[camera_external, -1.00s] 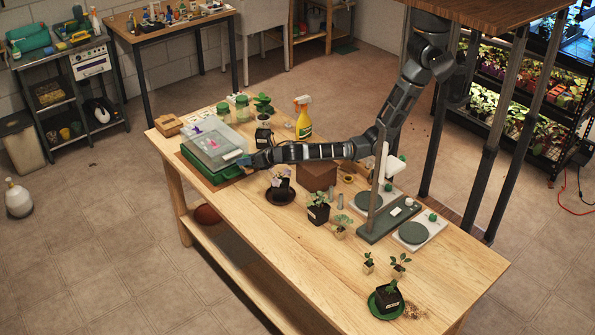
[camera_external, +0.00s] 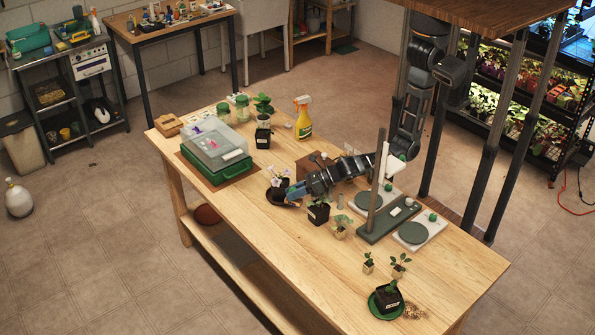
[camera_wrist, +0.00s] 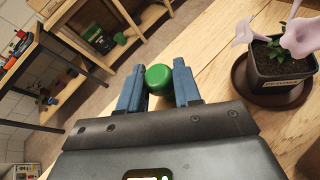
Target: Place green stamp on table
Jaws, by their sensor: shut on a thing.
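The green stamp (camera_wrist: 158,78) shows in the wrist view as a round green piece between the two blue fingers. My gripper (camera_wrist: 160,90) is shut on it. In the external view my gripper (camera_external: 293,192) is over the middle of the wooden table (camera_external: 255,222), close to the plant in the dark saucer. The stamp cannot be made out in the external view. I cannot tell how high above the table it is held.
A potted plant with pale petals (camera_wrist: 283,62) stands in a brown saucer (camera_wrist: 242,85), right of my fingers in the wrist view. A green tray with a clear lid (camera_external: 215,150) stands at the far left. Another potted plant (camera_external: 318,213) is close by. The front-left tabletop is clear.

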